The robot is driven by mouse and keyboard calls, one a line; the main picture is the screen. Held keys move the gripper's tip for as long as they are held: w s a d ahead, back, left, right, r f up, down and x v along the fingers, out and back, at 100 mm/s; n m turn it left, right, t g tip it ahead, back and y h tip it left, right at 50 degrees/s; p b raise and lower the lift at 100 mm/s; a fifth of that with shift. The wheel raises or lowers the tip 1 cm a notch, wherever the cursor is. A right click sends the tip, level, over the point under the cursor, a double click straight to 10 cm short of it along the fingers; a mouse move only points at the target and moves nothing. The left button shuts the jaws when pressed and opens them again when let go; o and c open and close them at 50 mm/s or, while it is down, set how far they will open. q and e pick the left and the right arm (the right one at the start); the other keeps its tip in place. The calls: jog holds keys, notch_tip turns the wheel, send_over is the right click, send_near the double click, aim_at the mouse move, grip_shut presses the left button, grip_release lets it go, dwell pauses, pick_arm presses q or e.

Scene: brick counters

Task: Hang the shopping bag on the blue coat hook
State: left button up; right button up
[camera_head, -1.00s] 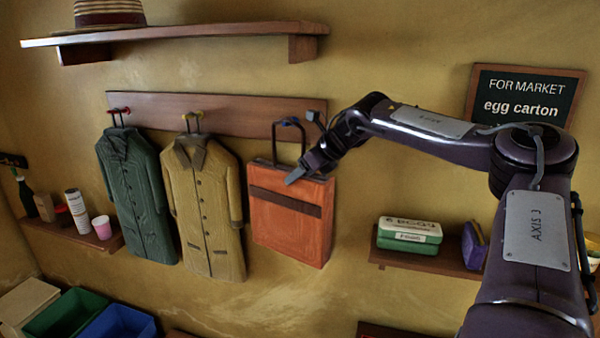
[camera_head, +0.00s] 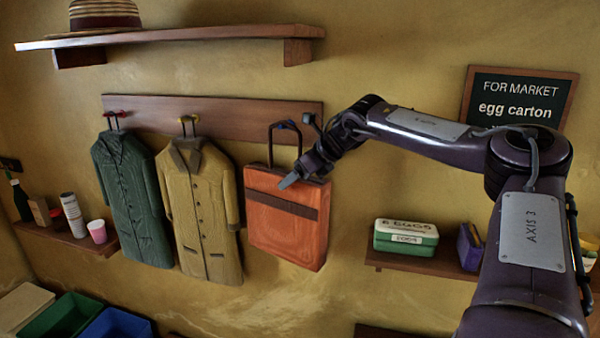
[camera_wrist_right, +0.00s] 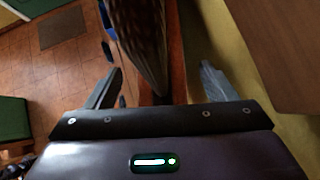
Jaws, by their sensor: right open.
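The orange shopping bag (camera_head: 285,235) with a brown band is upright at the right end of the wooden hook rail (camera_head: 240,118). The top of its dark handle loop (camera_head: 271,145) meets the blue coat hook (camera_head: 287,124); the bag appears to hang there. My right gripper (camera_head: 300,174) is open at the bag's upper right corner, one finger in front of it. In the right wrist view the spread fingers (camera_wrist_right: 160,85) have dark and reddish-brown surfaces between them; whether they touch the bag cannot be told. My left gripper is out of view.
A green coat (camera_head: 133,200) and a tan coat (camera_head: 202,210) hang left of the bag. A shelf (camera_head: 180,35) with a hat is above. A lower right shelf (camera_head: 425,262) holds green boxes. The wall below the bag is clear.

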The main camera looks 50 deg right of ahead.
jog(key=shift+s+d+r+b, duration=0.1)
jog(key=shift+s+r+b, duration=0.25)
jog(key=shift+r+b, duration=0.05)
jog(key=b+v, duration=0.2)
jog(key=v, duration=0.3)
jog(key=shift+s+r+b, duration=0.2)
jog(key=shift+b, duration=0.2)
jog(key=shift+s+d+r, duration=0.1)
jog(key=shift+s+r, duration=0.25)
jog(key=shift+r, duration=0.1)
jog(key=shift+f, duration=0.1)
